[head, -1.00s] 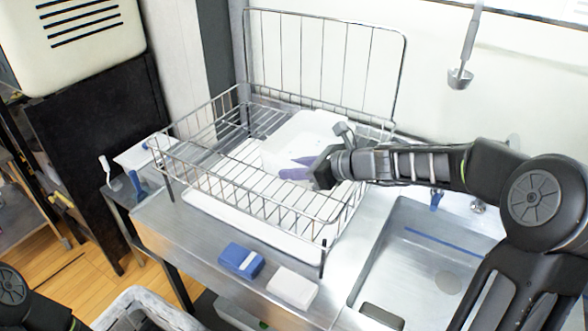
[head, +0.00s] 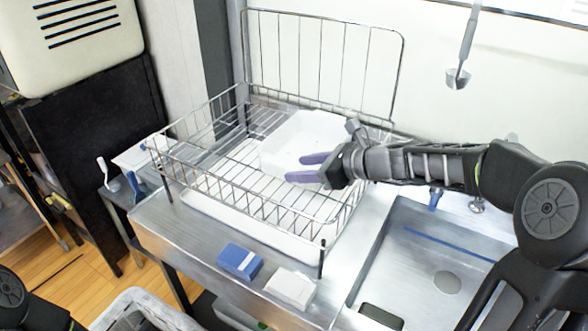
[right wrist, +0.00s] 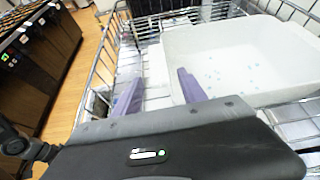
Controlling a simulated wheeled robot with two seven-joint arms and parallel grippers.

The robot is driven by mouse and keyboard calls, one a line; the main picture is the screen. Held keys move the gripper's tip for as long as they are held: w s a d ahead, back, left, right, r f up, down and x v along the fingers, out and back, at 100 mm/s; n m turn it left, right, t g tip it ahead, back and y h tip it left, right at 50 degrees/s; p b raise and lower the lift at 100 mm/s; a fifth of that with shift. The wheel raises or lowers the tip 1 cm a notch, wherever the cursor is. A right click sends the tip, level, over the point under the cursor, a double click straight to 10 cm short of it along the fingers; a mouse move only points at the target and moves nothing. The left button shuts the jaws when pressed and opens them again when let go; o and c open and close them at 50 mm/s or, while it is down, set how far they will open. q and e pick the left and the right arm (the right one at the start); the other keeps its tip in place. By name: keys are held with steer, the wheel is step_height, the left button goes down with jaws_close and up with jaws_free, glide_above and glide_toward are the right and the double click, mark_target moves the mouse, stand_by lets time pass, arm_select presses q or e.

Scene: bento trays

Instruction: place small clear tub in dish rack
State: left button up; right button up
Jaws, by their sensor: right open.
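The small clear tub (head: 300,136) looks whitish and stands inside the wire dish rack (head: 205,187), toward its back right. It also shows in the right wrist view (right wrist: 240,60), with small bluish specks on its inside. My right gripper (head: 297,168) is open, with its purple fingers at the near side of the tub. My left gripper is out of view; only part of my left arm shows at the lower left.
A sink (head: 440,250) is right of the rack. A blue sponge-like block (head: 240,261) and a white block (head: 290,287) lie on the counter in front. A ladle (head: 462,60) hangs at the upper right. The rack's left part is free.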

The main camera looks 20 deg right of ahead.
steer(key=v, duration=0.8)
steer(key=shift+s+d+r+b, duration=0.2)
steer(key=shift+s+b, duration=0.1)
steer(key=shift+b, duration=0.05)
